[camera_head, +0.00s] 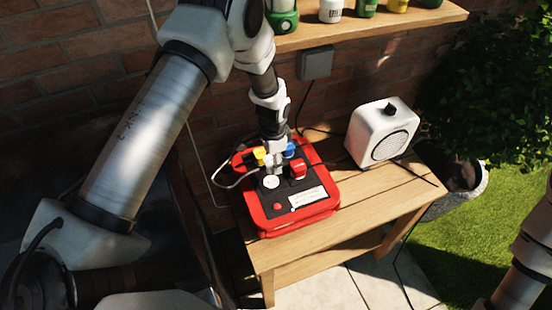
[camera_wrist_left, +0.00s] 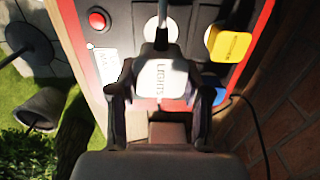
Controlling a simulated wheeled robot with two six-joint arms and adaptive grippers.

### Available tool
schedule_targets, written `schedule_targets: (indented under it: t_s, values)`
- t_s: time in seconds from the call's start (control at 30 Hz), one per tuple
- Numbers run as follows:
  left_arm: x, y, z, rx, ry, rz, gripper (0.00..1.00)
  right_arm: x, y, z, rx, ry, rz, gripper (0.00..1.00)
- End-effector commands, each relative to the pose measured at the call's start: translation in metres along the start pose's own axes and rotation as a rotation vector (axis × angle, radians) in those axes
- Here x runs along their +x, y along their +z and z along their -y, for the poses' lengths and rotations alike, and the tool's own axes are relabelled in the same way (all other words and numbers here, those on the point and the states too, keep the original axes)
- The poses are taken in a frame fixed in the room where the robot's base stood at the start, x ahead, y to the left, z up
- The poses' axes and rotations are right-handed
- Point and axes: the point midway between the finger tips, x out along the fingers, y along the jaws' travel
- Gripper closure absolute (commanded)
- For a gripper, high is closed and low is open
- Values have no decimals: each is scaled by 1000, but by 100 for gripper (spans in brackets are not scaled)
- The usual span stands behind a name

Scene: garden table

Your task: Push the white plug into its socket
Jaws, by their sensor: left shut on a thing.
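My left gripper (camera_head: 274,163) points down over the red power box (camera_head: 328,205) on the wooden table. In the left wrist view its two fingers (camera_wrist_left: 164,100) are shut on the white plug (camera_wrist_left: 160,78), which is marked LIGHTS and has a pale cable. A pale round socket face (camera_head: 271,182) shows on the box's dark top, just in front of the gripper. The plug's underside is hidden, so I cannot tell whether it touches a socket. Only part of my right arm shows; its gripper is out of view.
A yellow plug (camera_wrist_left: 231,44), a blue plug (camera_head: 290,149) and a red plug (camera_head: 298,168) are close around the gripper. A red button (camera_head: 277,207) is at the box's front. A white speaker (camera_head: 382,132) stands right; the table's right front is clear.

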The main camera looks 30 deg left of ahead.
Motion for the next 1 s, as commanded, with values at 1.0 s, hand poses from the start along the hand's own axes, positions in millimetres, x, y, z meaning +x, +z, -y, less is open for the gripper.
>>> schedule_targets:
  t_s: [1.0]
  values:
    - [58, 0, 0, -3, 0, 0, 83, 41, 0, 0, 0, 0, -1, 60]
